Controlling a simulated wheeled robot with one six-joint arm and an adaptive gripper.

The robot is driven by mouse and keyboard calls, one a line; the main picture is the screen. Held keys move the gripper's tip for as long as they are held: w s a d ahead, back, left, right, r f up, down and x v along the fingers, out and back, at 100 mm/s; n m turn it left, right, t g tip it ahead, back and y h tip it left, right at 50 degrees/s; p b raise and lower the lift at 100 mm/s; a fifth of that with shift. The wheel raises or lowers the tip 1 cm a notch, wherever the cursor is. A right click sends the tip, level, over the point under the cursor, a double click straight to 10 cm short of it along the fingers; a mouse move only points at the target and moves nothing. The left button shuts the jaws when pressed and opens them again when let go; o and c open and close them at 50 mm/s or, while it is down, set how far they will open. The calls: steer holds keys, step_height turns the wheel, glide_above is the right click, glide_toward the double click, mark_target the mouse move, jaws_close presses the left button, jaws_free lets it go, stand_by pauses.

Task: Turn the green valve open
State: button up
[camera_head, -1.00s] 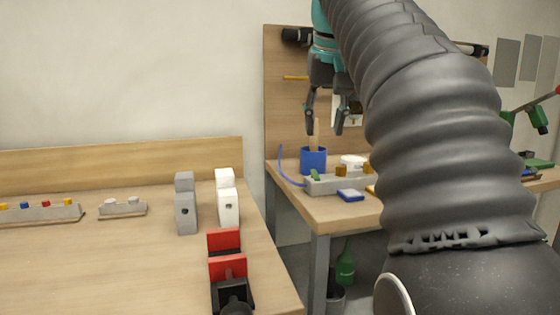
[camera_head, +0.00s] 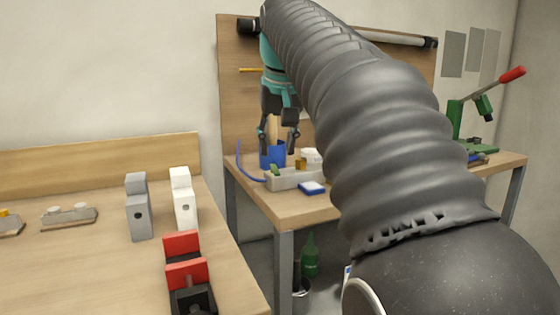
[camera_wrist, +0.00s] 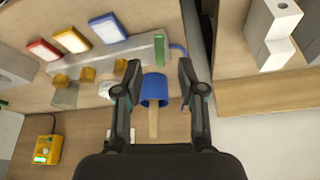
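A small green piece (camera_wrist: 160,50) stands on a grey block (camera_wrist: 120,57) with brass-coloured fittings; it looks like a valve handle, but I cannot be sure. In the head view the green piece (camera_head: 275,170) is at the left end of the grey block (camera_head: 292,180) on the far bench. My gripper (camera_head: 278,148) hangs over that bench, beside a blue cup (camera_head: 267,158) holding a wooden stick. In the wrist view my gripper (camera_wrist: 159,66) is open, fingers apart, with the cup (camera_wrist: 153,90) and the green piece showing between them. I see nothing held.
Red (camera_wrist: 44,50), yellow (camera_wrist: 70,41) and blue (camera_wrist: 107,28) pieces lie beyond the grey block. A yellow box (camera_wrist: 46,148) is at lower left. In the head view a red-handled green press (camera_head: 455,125) stands at right. Grey and white blocks (camera_head: 184,200) stand on the near bench.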

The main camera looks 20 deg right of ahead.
mark_target(276, 170)
steer(key=shift+x, duration=2.45)
